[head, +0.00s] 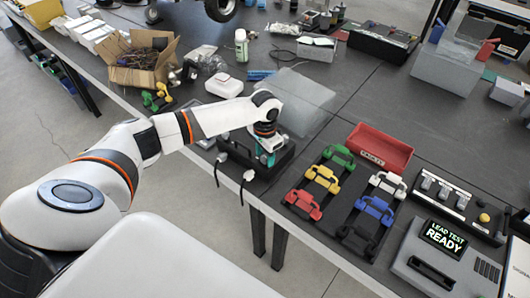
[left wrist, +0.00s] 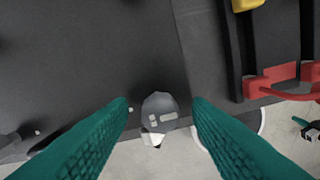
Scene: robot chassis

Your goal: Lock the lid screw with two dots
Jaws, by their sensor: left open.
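In the head view a black chassis box (head: 232,176) sits at the table's front edge, with its lid partly covered by my left gripper (head: 265,157). In the left wrist view a grey round screw head (left wrist: 160,106) with pale marks shows at the edge of a black surface (left wrist: 100,60). The teal fingers of my left gripper (left wrist: 161,118) stand apart, one on each side of the screw head in the picture, with gaps between. I cannot tell the height of the fingertips over it. A pale piece sits just below the screw head. My right gripper is not in view.
Red, yellow and green clamp-like parts (head: 303,204) stand right of the box, with blue and white ones (head: 374,208) beyond. A red tray (head: 380,150) lies behind them. A grey lead tester (head: 440,262) is at the right. Black cables hang off the front edge.

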